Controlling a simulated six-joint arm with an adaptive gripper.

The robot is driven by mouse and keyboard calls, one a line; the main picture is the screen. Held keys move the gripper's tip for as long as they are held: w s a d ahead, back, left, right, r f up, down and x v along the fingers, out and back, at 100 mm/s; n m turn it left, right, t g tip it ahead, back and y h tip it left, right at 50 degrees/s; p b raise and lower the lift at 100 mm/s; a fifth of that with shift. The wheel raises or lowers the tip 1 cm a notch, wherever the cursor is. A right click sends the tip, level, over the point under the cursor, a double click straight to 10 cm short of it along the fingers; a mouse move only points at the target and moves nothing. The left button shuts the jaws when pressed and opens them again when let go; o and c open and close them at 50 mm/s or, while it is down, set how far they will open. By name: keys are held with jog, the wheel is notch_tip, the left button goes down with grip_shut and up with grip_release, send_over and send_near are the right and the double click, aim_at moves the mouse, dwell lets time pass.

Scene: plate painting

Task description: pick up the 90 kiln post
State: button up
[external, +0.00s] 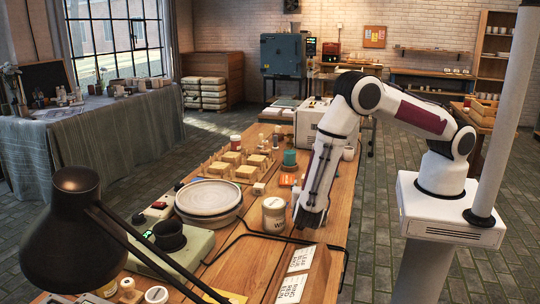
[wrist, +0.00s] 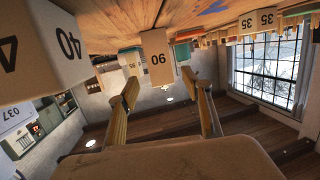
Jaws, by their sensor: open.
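The wrist view is upside down. In it, a pale, blocky kiln post (wrist: 158,56) stands on the wooden table, its label reading 90 when turned upright. My gripper (wrist: 159,82) is open, one finger on each side of the picture. The post shows in the gap, around and just beyond the fingertips; I cannot tell whether they touch it. In the external view my gripper (external: 308,215) is low over the right side of the table, right of a white lidded jar. I cannot pick out the 90 post there.
Another post marked 40 (wrist: 66,44) is close at the left of the wrist view, and one marked 35 (wrist: 262,21) is farther right. The white jar (external: 274,213), a round plate on a wheel (external: 209,198) and a label board (external: 298,262) are near my gripper.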

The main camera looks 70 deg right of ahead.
jog(key=shift+x, duration=1.95)
jog(key=shift+w+f, duration=0.1)
grip_shut()
